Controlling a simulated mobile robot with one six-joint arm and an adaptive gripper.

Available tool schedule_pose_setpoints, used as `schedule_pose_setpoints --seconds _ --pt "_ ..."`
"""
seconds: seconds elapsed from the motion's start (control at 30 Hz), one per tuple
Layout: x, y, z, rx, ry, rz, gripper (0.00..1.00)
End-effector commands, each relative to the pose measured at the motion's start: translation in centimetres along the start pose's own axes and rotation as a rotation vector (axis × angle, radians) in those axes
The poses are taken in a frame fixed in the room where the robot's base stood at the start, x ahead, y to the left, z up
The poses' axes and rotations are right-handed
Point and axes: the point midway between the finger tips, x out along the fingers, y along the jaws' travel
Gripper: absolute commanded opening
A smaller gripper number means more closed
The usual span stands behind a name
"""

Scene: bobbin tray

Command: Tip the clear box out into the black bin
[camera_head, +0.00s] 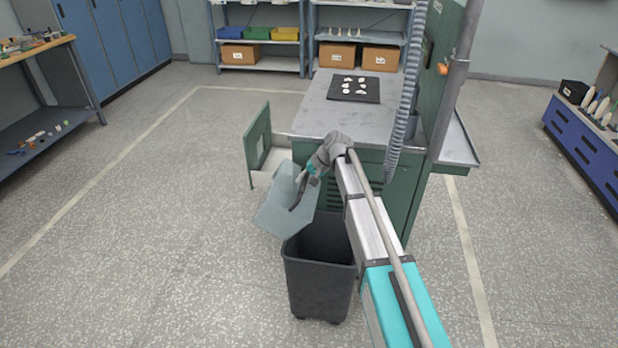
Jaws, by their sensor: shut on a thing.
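The clear box (276,206) is a pale bluish, see-through box. My gripper (301,189) is shut on it at its right side and holds it in the air. The box is tilted, with its lower part near the far left rim of the black bin as seen in the picture. I cannot tell whether it touches the bin, or whether anything is inside it. The black bin (319,289) stands upright on the floor, open at the top. Its inside is dark and no contents can be made out.
A ribbed hose hangs at right. The floor left of the bin is clear.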

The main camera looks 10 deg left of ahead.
Motion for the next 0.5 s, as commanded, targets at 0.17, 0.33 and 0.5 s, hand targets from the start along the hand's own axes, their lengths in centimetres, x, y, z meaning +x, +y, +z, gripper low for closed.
schedule_pose_setpoints --seconds 0.17,0.33,0.5 --pt "-0.1 -1.7 -0.1 -0.001 -0.002 0.114 0.0" --pt "0.2 -2.8 -0.1 -0.002 -0.002 0.225 0.0" --pt "0.5 -3.9 -0.1 -0.001 -0.001 0.341 0.0"
